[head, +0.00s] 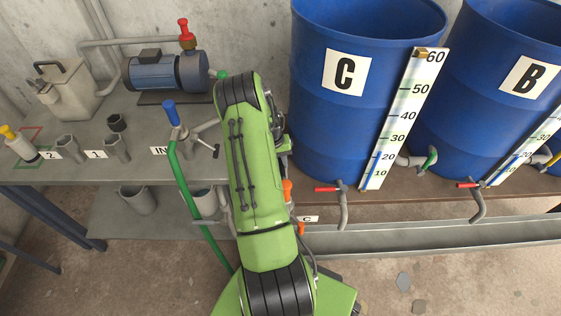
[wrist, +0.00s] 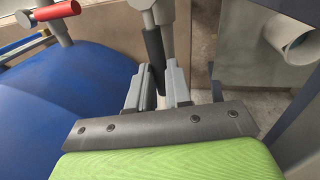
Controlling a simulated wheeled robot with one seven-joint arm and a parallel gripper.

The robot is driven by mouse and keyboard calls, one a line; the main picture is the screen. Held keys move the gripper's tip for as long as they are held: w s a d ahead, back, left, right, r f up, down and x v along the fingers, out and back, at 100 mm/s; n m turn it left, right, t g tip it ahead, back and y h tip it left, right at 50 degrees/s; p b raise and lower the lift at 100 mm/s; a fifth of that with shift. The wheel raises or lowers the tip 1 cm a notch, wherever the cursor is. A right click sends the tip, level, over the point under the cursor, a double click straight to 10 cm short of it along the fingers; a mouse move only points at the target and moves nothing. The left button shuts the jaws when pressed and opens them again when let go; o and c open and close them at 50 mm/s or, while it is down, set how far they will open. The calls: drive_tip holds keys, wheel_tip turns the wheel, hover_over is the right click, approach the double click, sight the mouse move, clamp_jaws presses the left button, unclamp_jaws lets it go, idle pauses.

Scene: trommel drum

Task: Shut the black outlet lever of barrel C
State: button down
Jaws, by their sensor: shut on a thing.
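Barrel C (head: 335,135) is the blue barrel with the white "C" label, right of my green arm in the head view. Its blue side also fills the left of the wrist view (wrist: 75,110). In the wrist view the black lever (wrist: 154,48) runs down from a grey pipe fitting at the top, in between the jaws. My gripper (wrist: 158,85) is shut on it. In the head view my arm hides the gripper and the black lever.
A red-handled tap (head: 328,189) sits low on barrel C; barrel B (head: 500,90) stands to the right. A green hose (head: 190,205) hangs left of my arm. A blue pump (head: 165,72) is on the grey bench.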

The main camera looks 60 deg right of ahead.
drive_tip(key=shift+w, duration=0.1)
drive_tip(key=shift+w+a+n+t+h, duration=0.15)
drive_tip(key=shift+w+a+n, duration=0.35)
drive_tip(key=shift+n, duration=0.55)
drive_tip(key=shift+w+a+n+t+h, duration=0.1)
drive_tip(key=shift+w+a+n, duration=0.35)
drive_tip(key=shift+n, duration=0.55)
drive_tip(key=shift+w+a+n+t+h, duration=0.15)
drive_tip(key=shift+w+a+n, duration=0.35)
drive_tip(key=shift+n, duration=0.55)
drive_tip(key=shift+s+a, duration=0.15)
drive_tip(key=c, duration=1.1)
unclamp_jaws()
drive_tip(key=shift+o, duration=0.2)
